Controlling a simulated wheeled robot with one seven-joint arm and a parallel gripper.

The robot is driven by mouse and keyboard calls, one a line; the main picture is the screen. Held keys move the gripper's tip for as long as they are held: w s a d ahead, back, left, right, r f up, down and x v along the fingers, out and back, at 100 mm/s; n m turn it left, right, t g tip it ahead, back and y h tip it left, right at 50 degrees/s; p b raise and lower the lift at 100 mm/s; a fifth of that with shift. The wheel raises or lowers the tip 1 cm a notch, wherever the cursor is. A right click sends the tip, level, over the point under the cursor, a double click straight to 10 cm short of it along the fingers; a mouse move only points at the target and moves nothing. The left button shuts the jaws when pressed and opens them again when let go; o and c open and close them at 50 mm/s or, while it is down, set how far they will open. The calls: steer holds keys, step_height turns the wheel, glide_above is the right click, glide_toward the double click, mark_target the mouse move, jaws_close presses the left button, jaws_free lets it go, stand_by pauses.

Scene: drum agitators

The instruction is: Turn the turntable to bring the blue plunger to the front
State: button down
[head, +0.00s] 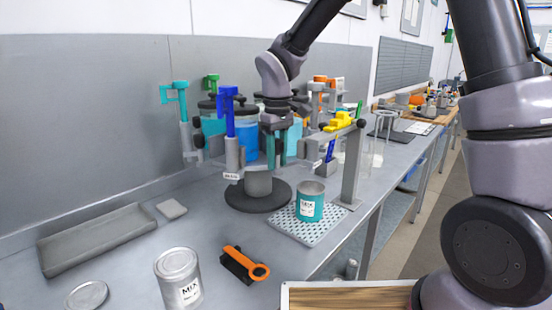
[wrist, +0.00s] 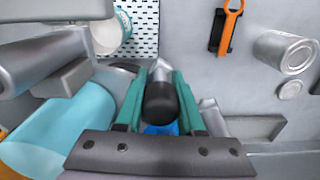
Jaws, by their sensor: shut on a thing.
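The turntable carries several coloured plungers on grey posts above a dark round base (head: 240,197). The blue plunger (head: 229,105) stands upright on the near side, left of my gripper. A teal plunger (head: 174,92) is at the left, a green one (head: 211,82) behind, an orange one (head: 322,82) at the back right. My gripper (head: 277,150) points down among the posts, right of the blue plunger. In the wrist view its teal fingers (wrist: 159,105) are shut on a black rounded knob (wrist: 160,97). What the knob belongs to is partly hidden.
A teal mix can (head: 310,201) sits on a perforated mat (head: 325,228) in front.

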steer(key=c, duration=0.8)
jaws_free()
steer(key=shift+r, duration=0.15)
step_height(320, 180, up, 11)
steer(key=shift+f, duration=0.2)
steer(key=shift+o, duration=0.2)
